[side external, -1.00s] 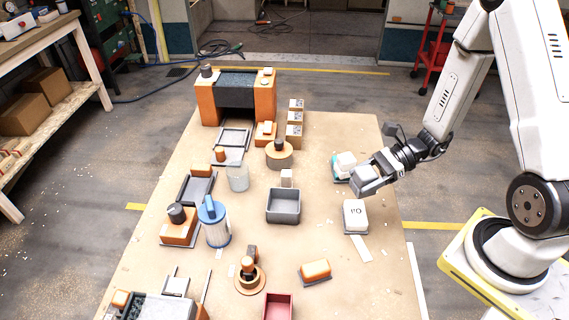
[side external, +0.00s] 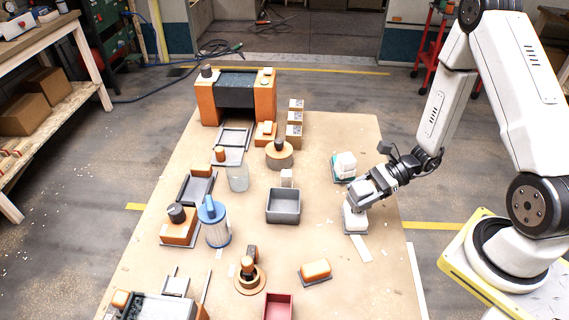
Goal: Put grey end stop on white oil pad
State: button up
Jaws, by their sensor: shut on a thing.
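The white oil pad (side external: 353,223) lies on a dark base near the right edge of the table, with its upper part covered by my gripper. My gripper (side external: 356,203) is directly over the pad, pointing down, and is shut on a small grey piece, taken to be the grey end stop. The fingers mostly hide the piece. I cannot tell whether it touches the pad.
A white block on a teal and grey base (side external: 345,164) stands just behind my gripper. A grey open bin (side external: 283,206) is to the left, and an orange block (side external: 316,270) is front left. Bare table lies between the bin and the pad.

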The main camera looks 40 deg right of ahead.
jog(key=shift+f, duration=1.45)
jog(key=shift+f, duration=0.1)
jog(key=o, duration=1.3)
jog(key=shift+c, duration=0.2)
jog(key=shift+r, duration=0.2)
jog(key=v, duration=1.2)
